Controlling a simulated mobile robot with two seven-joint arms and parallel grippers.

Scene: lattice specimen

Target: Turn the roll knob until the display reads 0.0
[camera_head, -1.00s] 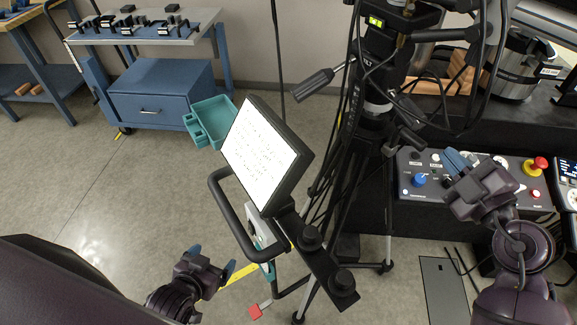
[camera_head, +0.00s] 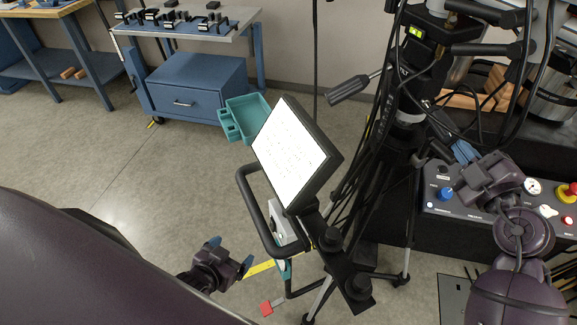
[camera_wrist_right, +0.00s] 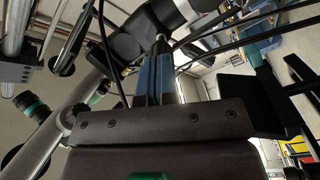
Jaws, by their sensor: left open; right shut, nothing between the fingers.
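A small lit green display (camera_head: 415,31) is on the black tripod head; its reading is too small to make out. I cannot tell which part is the roll knob; a black handle (camera_head: 348,88) sticks out left of the head. My right gripper (camera_head: 464,151) is shut and empty, its blue fingers pointing up below and right of the head, above the control box. In the right wrist view the shut fingers (camera_wrist_right: 155,76) point at black and grey stand parts. My left gripper (camera_head: 231,253) is open and empty, low over the floor, left of the tripod.
A white-faced tablet (camera_head: 290,150) on a black arm stands left of the tripod. The control box (camera_head: 480,203) with a blue knob (camera_head: 446,193) and red button sits at right. Cables hang around the tripod.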

